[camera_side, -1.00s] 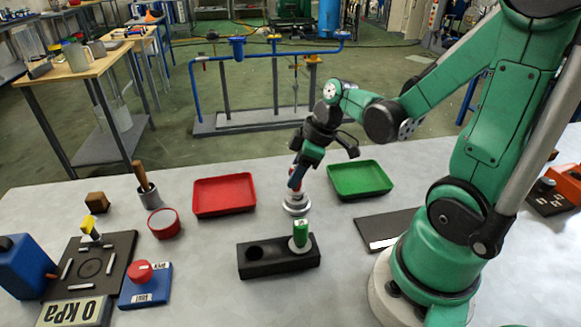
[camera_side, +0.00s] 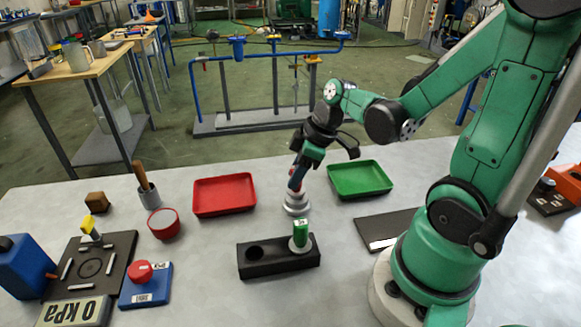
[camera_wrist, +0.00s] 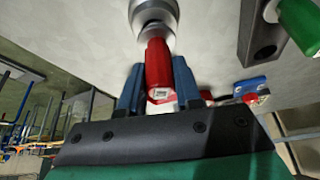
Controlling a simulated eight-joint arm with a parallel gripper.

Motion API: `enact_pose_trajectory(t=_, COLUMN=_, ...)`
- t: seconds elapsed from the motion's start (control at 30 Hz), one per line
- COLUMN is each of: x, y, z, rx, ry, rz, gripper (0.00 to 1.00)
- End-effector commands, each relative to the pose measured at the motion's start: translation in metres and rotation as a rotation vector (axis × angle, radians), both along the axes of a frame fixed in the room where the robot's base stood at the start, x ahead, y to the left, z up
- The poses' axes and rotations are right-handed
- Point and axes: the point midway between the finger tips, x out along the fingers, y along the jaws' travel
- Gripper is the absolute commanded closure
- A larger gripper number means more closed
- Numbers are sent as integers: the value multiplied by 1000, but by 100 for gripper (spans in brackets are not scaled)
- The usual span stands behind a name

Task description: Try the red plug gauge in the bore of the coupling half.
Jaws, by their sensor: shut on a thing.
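My gripper (camera_wrist: 160,92) is shut on the red plug gauge (camera_wrist: 158,62), which sits between its two blue fingers. In the side view my gripper (camera_side: 298,180) is low over the table, directly above the silver coupling half (camera_side: 297,203). The coupling half also shows in the wrist view (camera_wrist: 152,12), at the far end of the gauge. The gauge's far end meets the coupling's bore; how deep it sits is hidden. The green gauge (camera_side: 301,232) stands upright in the right hole of the black block (camera_side: 258,268); the left hole is empty.
A red tray (camera_side: 224,210) and a green tray (camera_side: 360,194) lie behind, both empty. A dark flat plate (camera_side: 376,228) lies to the right. A red round tub (camera_side: 163,232) and a blue box with a red knob (camera_side: 145,290) stand left. Bare table surrounds the coupling.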

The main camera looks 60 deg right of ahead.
Motion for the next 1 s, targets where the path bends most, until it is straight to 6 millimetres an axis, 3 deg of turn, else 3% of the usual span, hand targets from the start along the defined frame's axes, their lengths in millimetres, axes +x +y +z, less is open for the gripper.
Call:
enact_pose_trajectory(t=0.47, x=0, y=0, z=0, rx=0, ry=0, rz=0, gripper=100)
enact_pose_trajectory(t=1.0, x=0, y=0, z=17, rx=0, ry=0, rz=0, gripper=100)
